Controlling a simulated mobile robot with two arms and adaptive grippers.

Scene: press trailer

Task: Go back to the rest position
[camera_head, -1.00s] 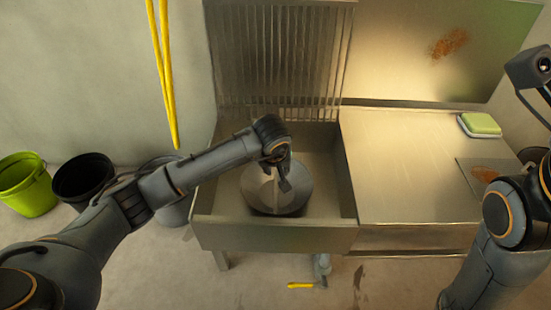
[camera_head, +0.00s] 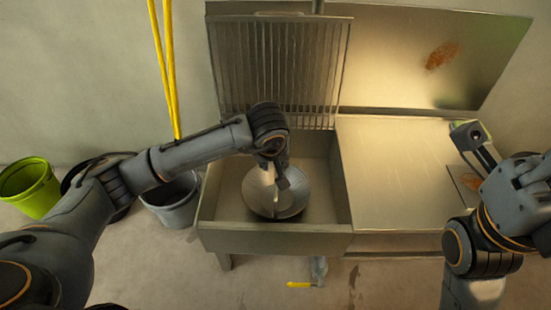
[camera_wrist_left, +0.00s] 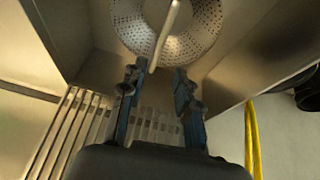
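My left gripper (camera_head: 272,182) reaches over the sink basin (camera_head: 325,193), pointing down above a round perforated metal strainer (camera_head: 302,192). In the left wrist view its two fingers (camera_wrist_left: 158,75) are spread apart. The end of the strainer's light handle (camera_wrist_left: 168,32) lies near the gap between the fingertips; I see no finger closed on it. My right arm (camera_head: 480,235) is folded at the right edge, in front of the counter. Its wrist parts show there, but its fingers cannot be made out clearly.
A slatted metal rack (camera_head: 278,70) stands behind the basin. A steel counter (camera_head: 385,170) extends right, below a rust-stained back panel (camera_head: 480,55). Green (camera_head: 30,187) and grey (camera_head: 172,205) buckets stand left, near yellow poles (camera_head: 170,70). A yellow-handled valve (camera_head: 300,285) is under the sink.

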